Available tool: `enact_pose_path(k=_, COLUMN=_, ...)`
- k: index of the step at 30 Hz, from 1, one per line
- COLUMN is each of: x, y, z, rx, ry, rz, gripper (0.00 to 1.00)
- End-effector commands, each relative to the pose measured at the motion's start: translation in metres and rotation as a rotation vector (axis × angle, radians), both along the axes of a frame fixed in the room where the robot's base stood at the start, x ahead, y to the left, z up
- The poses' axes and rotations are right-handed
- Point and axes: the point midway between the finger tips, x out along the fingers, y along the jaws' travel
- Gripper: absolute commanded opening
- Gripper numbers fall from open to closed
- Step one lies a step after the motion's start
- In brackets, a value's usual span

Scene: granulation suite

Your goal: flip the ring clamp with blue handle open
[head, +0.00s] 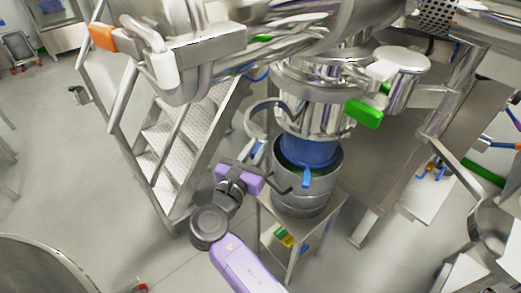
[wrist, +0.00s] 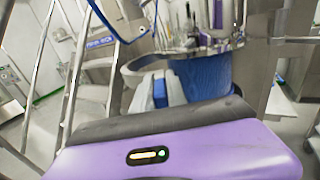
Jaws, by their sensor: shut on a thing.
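My gripper (head: 256,153) is left of the drum, its purple hand below the fingertips. In the wrist view the gripper (wrist: 160,95) has its pale fingers on either side of a small blue piece, which looks like the blue handle (wrist: 160,91) and is mostly hidden. A curved metal ring part (head: 252,117) stands out to the left of the steel vessel outlet, just above the fingers; it looks like a swung-out half of the ring clamp. Its link to the held piece is unclear. Another blue lever (head: 305,178) hangs at the drum's front.
A blue sleeve (head: 308,152) runs from the vessel (head: 312,112) into a steel drum (head: 302,200) on a stand. A green handle (head: 363,113) juts out at right. Metal steps (head: 178,135) rise at left. Open floor lies at lower left.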

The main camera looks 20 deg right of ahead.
Motion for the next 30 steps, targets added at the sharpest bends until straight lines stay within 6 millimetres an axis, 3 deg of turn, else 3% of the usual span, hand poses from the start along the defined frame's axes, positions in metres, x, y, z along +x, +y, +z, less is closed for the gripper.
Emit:
enact_pose_path(k=14, x=0.039, y=0.029, z=-0.005, rx=0.003, ry=0.001, rz=-0.183, gripper=0.00)
enact_pose_path(k=29, x=0.045, y=0.033, z=-0.001, rx=0.001, ry=0.001, rz=-0.215, gripper=0.00)
enact_pose_path(k=30, x=0.045, y=0.033, z=-0.001, rx=0.001, ry=0.001, rz=-0.215, gripper=0.23)
